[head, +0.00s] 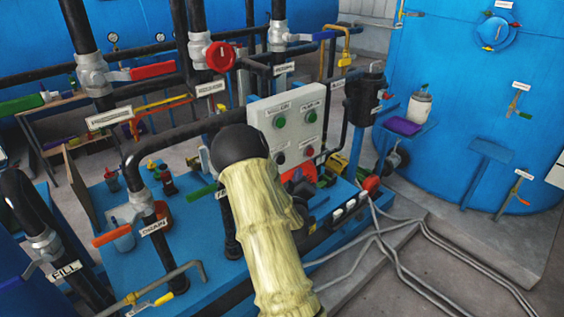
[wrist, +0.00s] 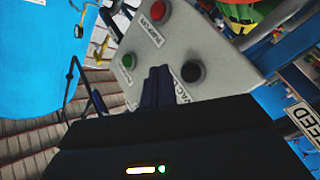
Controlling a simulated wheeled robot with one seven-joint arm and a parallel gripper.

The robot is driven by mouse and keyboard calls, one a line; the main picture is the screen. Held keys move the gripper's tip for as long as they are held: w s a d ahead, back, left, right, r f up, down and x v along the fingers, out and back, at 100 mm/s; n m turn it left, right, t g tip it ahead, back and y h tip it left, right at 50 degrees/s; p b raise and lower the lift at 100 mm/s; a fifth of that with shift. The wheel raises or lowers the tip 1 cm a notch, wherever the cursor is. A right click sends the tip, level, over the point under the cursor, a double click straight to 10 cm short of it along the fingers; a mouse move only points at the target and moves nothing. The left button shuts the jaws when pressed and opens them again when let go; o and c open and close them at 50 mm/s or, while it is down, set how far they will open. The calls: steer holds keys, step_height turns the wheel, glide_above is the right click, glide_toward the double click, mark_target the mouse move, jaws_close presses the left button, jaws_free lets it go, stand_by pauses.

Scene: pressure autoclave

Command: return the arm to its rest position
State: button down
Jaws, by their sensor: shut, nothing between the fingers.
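My arm, in a pale yellow sleeve (head: 262,225), rises from the bottom middle of the head view to a black rounded joint (head: 236,146). It stands in front of the blue skid and the light control panel (head: 290,115). The gripper itself cannot be made out in the head view. In the wrist view my gripper (wrist: 158,84) has its two dark fingers together, with nothing visible between them. They point at the panel (wrist: 172,42) and overlap it in the picture, near a black button (wrist: 193,72). Whether they touch the panel cannot be told.
Pipes with valves crowd around the arm, including a red handwheel (head: 221,57) and the DRAIN pipe (head: 150,215). A large blue vessel (head: 475,100) stands at right. Grey conduits (head: 400,255) cross the floor at lower right.

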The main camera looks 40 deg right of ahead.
stand_by(0.4)
steer(key=s+a+f+m+g+y, duration=0.2)
steer(key=a+g+y, duration=0.55)
steer(key=a, duration=1.15)
steer(key=s+a+r+g+y, duration=0.3)
steer(key=s+a+g+y, duration=0.1)
steer(key=s+a, duration=0.9)
steer(key=s+y, duration=0.1)
steer(key=s, duration=0.2)
steer(key=shift+a+r+p, duration=0.15)
steer(key=shift+a+p, duration=0.15)
steer(key=shift+p, duration=0.1)
